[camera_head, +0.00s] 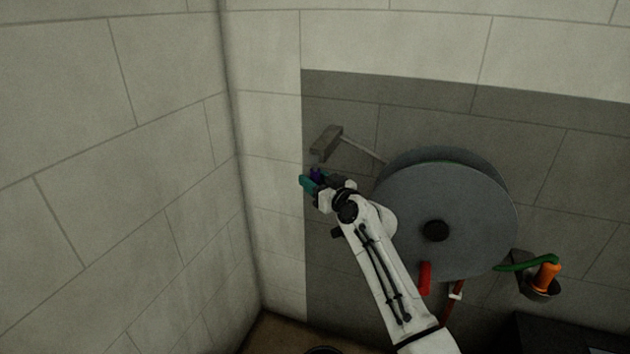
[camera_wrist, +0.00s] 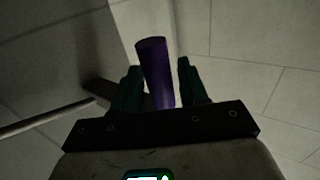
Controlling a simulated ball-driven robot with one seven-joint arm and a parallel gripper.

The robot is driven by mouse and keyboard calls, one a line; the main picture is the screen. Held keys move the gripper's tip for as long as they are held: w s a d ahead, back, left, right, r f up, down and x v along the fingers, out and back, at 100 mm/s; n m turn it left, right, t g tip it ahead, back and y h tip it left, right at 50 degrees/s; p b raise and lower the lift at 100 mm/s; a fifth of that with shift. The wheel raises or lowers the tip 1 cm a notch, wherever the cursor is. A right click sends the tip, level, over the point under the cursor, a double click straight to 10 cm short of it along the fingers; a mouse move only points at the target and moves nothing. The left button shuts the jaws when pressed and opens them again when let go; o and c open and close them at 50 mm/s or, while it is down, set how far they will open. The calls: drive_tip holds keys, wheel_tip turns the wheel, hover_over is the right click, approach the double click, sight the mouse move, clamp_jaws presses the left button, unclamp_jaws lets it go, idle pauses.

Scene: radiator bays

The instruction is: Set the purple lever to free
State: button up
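The purple lever (camera_wrist: 154,70) stands between the two teal fingers of my gripper (camera_wrist: 160,65) in the wrist view and reaches past their tips, leaning slightly left. A narrow gap shows between the lever and the right finger; the left finger is close beside it or touching. The fingers stand apart. In the head view my gripper (camera_head: 317,181) is left of the big grey disc, with a small part of the purple lever (camera_head: 317,174) showing. The lever's base and any markings are hidden.
A grey block (camera_head: 326,142) on a thin rod sticks out just above my gripper. The large grey disc (camera_head: 465,215) is to the right, with a red handle (camera_head: 425,277) below. An orange nozzle (camera_head: 546,275) with green hose (camera_head: 520,265) is farther right. A bare wall stands left.

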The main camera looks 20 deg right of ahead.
clamp_jaws()
drive_tip(key=shift+f+b, duration=0.15)
drive_tip(key=shift+b, duration=0.2)
